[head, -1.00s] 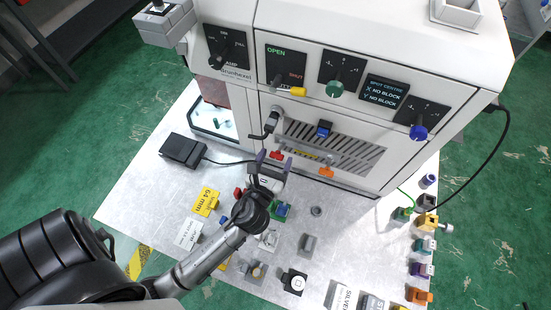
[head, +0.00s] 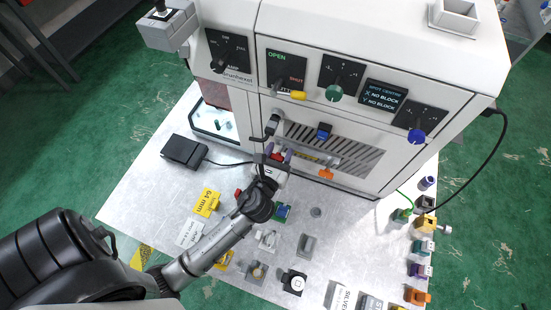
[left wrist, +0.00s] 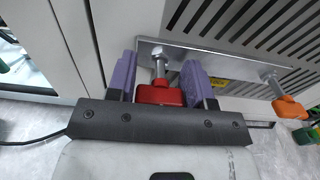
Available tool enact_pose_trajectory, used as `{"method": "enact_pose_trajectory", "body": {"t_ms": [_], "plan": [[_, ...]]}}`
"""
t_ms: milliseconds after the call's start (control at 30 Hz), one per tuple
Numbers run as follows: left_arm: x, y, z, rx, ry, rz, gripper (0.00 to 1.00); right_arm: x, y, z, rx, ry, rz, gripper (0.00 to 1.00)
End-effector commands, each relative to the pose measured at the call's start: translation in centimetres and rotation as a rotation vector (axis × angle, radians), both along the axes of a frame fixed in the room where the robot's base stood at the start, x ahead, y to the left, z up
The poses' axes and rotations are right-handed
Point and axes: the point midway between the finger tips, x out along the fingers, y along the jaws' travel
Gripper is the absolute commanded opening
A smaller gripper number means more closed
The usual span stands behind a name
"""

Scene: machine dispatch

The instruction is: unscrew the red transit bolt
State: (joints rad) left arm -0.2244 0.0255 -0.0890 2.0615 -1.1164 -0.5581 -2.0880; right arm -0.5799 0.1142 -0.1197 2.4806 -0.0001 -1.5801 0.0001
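The red transit bolt (left wrist: 160,94) has a red block-shaped head and a silver threaded shank, which passes into a metal bar (left wrist: 215,61) on the front of the machine. In the head view the red bolt (head: 278,156) is small and partly hidden by my gripper. My left gripper (left wrist: 161,82) has purple fingers, one on each side of the red head, with no clear gap seen; it looks shut on it. In the head view the left gripper (head: 278,153) is at the machine's lower front. My right gripper is not in view.
An orange bolt (left wrist: 288,107) sits at the bar's right end. A black box (head: 184,150) with a cable lies left on the metal table (head: 150,190). Small parts lie below the arm.

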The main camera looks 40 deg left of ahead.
Motion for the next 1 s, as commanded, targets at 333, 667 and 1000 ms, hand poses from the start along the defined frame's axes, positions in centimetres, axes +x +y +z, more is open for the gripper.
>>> {"method": "enact_pose_trajectory", "body": {"t_ms": [333,667,1000], "plan": [[-0.02,-0.01,0.0,0.0,0.0,0.0,0.23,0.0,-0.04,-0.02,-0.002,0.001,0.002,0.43],[-0.03,-0.01,-0.15,-0.24,-0.101,0.002,0.23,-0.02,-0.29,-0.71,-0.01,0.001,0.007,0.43],[-0.01,0.01,-0.03,-0.406,-0.172,0.001,0.23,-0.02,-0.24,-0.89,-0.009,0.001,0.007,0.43]]}}
